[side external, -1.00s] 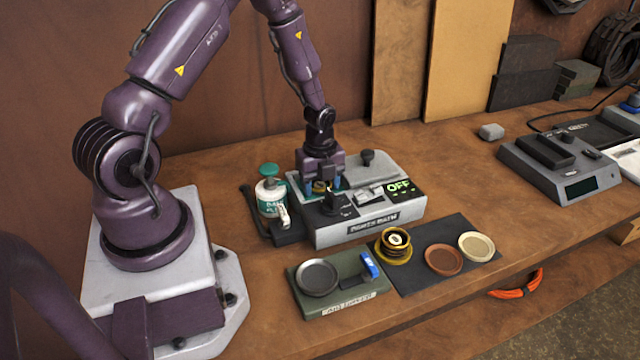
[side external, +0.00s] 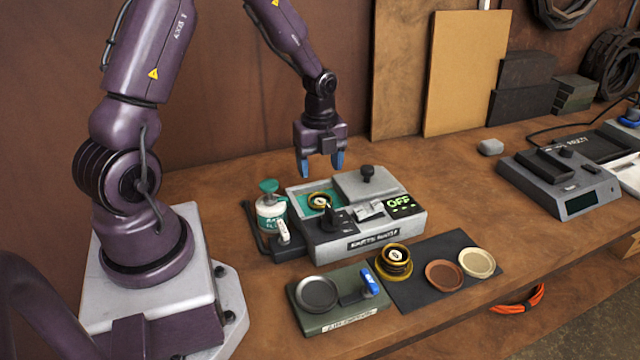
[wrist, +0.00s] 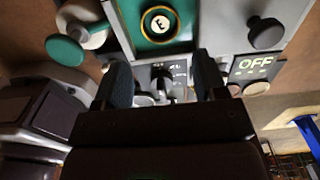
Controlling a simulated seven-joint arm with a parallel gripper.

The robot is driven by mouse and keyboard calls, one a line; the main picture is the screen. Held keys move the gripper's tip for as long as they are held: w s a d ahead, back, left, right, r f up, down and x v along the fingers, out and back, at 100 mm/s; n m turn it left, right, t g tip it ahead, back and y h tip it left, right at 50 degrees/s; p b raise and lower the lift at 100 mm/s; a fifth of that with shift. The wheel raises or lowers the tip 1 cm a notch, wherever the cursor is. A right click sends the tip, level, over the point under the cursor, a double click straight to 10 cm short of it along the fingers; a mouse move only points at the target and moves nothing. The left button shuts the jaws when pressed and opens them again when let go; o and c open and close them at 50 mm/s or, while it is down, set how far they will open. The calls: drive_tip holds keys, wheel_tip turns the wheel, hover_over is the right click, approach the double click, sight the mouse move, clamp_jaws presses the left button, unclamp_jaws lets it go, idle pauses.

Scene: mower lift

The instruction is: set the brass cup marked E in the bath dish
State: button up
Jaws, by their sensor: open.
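The brass cup marked E (wrist: 160,24) sits in the green-lined opening of the bath, its letter readable in the wrist view. In the side view the same cup (side external: 320,201) shows inside the bath dish (side external: 303,203), looking upright. My gripper (side external: 320,172) hangs above the bath, open and empty, apart from the cup. Its two blue fingers point down. A second brass cup (side external: 394,256) stands on a brass saucer on the dark mat; its letter is too small to read for certain.
The grey bath unit (side external: 370,240) has a display reading OFF (side external: 398,204) and a lid with a black knob (side external: 368,174). A green-capped bottle (side external: 270,207) stands at its left. A green stand with a round pan (side external: 318,294) is in front. Brown (side external: 444,275) and cream (side external: 477,262) discs lie on the mat.

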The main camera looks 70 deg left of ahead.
drive_tip(key=s+d+r+n+t+y, duration=0.1)
drive_tip(key=d+r+n, duration=0.25)
drive_tip(key=r, duration=0.35)
drive_tip(key=s+d+r+n+t, duration=0.1)
drive_tip(key=d+r+n, duration=0.25)
drive_tip(key=r, duration=0.35)
drive_tip(key=s+d+r+n+t+h, duration=0.1)
drive_tip(key=s+d+r+n+t, duration=0.2)
drive_tip(key=s+d+r+n, duration=0.5)
drive_tip(key=s+d+n, duration=0.1)
drive_tip(key=s+n, duration=0.2)
drive_tip(key=shift+d+r+t, duration=0.2)
drive_tip(key=shift+t, duration=0.1)
